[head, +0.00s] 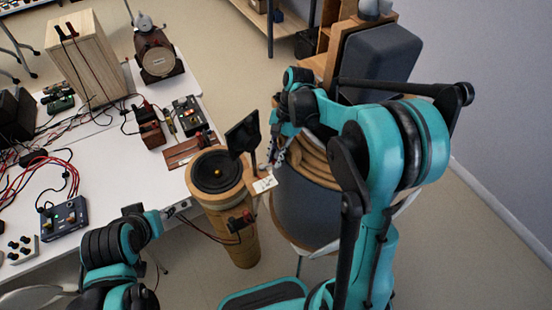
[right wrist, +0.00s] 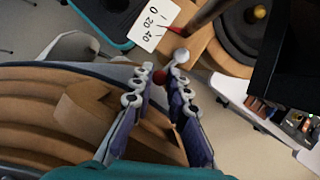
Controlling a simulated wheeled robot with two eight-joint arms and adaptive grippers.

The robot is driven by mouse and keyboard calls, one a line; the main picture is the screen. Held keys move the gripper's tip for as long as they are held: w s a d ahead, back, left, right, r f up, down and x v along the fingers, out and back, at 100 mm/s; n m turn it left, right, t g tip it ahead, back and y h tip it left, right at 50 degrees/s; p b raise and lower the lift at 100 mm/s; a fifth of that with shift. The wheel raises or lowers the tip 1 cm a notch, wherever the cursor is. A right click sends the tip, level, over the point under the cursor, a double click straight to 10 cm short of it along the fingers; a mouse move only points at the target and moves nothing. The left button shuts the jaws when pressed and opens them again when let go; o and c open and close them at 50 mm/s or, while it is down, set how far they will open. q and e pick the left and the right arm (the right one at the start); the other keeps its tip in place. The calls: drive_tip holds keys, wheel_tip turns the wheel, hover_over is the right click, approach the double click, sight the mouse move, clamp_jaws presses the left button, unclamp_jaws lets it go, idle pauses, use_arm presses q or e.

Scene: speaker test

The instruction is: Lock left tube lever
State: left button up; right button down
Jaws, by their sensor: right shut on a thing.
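A wooden tube (head: 232,228) with a black round speaker (head: 217,170) on top stands at the table's right edge. A white scale card (head: 264,184) sits on its right side; it also shows in the right wrist view (right wrist: 150,24), marked 0, 20, 40. My right gripper (head: 277,155) is beside the tube's right side. A silver ball end touches the right fingertip. My left arm's end (head: 148,222) is low at the table's front edge; its fingers are not clear.
A large grey barrel with wooden rings (head: 305,205) stands close right of the tube, under my right arm. A black panel (head: 243,134) rises behind the speaker. The white table (head: 120,185) carries a wooden box (head: 88,62), cables and several small devices.

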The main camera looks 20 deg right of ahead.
drive_tip(key=shift+w+n, duration=0.2)
drive_tip(key=shift+n, duration=0.3)
drive_tip(key=c, duration=1.5)
unclamp_jaws()
drive_tip(key=shift+g, duration=0.3)
drive_tip(key=v, duration=1.2)
drive_tip(key=shift+a, duration=0.1)
